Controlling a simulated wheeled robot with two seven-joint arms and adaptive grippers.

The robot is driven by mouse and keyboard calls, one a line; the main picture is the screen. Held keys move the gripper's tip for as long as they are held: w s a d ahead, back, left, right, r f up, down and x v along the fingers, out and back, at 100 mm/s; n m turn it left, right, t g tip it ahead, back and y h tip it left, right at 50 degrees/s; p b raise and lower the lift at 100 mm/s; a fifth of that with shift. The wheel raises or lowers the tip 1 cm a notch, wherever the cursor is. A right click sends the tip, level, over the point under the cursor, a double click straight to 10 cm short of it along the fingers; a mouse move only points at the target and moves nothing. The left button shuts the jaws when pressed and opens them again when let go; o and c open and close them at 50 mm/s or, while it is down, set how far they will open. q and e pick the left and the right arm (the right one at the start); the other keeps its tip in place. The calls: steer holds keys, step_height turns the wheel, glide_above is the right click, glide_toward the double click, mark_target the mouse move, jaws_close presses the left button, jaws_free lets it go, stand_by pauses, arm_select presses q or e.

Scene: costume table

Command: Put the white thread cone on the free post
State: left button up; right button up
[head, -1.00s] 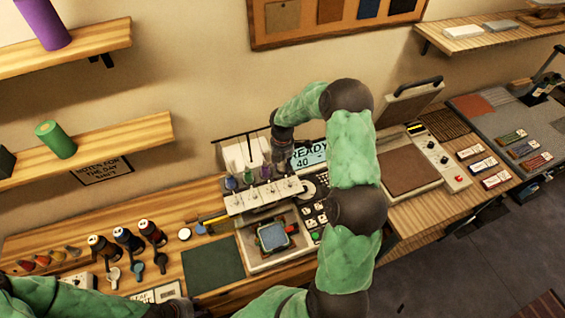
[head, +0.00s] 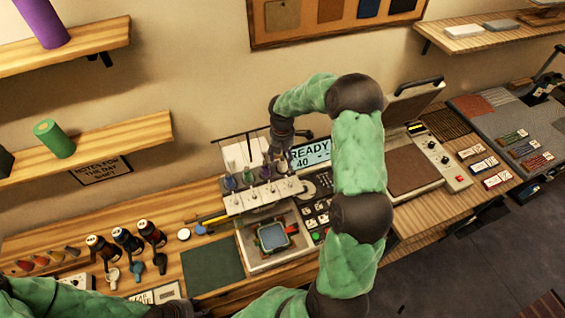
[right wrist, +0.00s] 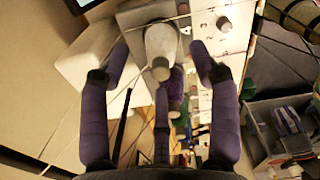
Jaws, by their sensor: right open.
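The white thread cone (right wrist: 161,45) shows in the right wrist view between the spread purple fingers of my right gripper (right wrist: 160,82), with gaps at both sides. That gripper is open. In the head view my right gripper (head: 281,155) hangs over the right end of the cone row on the embroidery machine (head: 262,195); the cone is largely hidden there. Whether the cone sits on a post cannot be told. A purple cone (right wrist: 176,82) shows beyond it. My left gripper (head: 178,309) is cut off at the bottom edge of the head view, and its fingers cannot be made out.
Coloured cones (head: 247,176) stand close to the left of my right gripper. The display (head: 310,155) and a heat press (head: 412,168) are to the right. A hoop (head: 272,236) lies below. A dark green mat (head: 213,268) is bare.

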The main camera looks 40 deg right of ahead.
step_height(320, 180, up, 8)
steer(key=shift+a+f+b, duration=0.1)
steer(key=shift+f+b, duration=0.15)
steer(key=shift+b, duration=0.2)
steer(key=shift+s, duration=0.15)
